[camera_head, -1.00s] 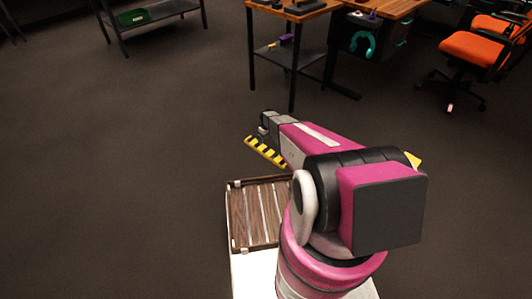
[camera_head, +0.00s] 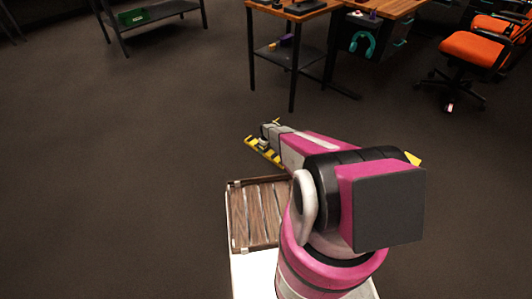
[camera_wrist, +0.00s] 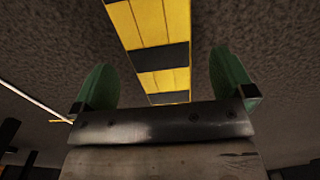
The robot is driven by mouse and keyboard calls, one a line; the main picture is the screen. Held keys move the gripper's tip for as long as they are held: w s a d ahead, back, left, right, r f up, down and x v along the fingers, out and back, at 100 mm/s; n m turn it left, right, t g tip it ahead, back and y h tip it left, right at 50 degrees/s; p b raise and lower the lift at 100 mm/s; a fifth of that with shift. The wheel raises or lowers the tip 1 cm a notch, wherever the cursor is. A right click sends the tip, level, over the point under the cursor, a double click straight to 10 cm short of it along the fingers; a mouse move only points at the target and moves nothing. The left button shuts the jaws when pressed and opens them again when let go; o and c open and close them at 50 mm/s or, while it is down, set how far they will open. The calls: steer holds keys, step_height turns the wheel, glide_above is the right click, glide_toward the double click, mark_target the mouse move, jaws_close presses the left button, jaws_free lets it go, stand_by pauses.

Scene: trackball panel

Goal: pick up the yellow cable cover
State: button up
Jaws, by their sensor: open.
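The yellow cable cover (camera_head: 266,154) is a flat strip with black bands, lying on the floor just beyond the wooden slatted tray on my base. My gripper (camera_head: 265,136) is over it and hides part of it in the head view. In the wrist view the cover (camera_wrist: 160,30) runs lengthwise between the two green fingers of my open gripper (camera_wrist: 163,78). The fingers stand apart on either side of it, with nothing held. I cannot tell how high they are above the floor.
The slatted tray (camera_head: 258,215) is close in front of me. A wooden desk (camera_head: 290,10) and an orange chair (camera_head: 472,48) stand at the back right. A shelf with a green bin (camera_head: 132,17) is at the back left. A small yellow piece (camera_head: 413,159) shows behind my arm. The left floor is clear.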

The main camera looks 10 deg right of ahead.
step_height(320, 180, down, 2)
steer(key=shift+f, duration=0.2)
steer(key=c, duration=1.2)
steer(key=shift+r, duration=0.1)
steer(key=shift+r, duration=0.15)
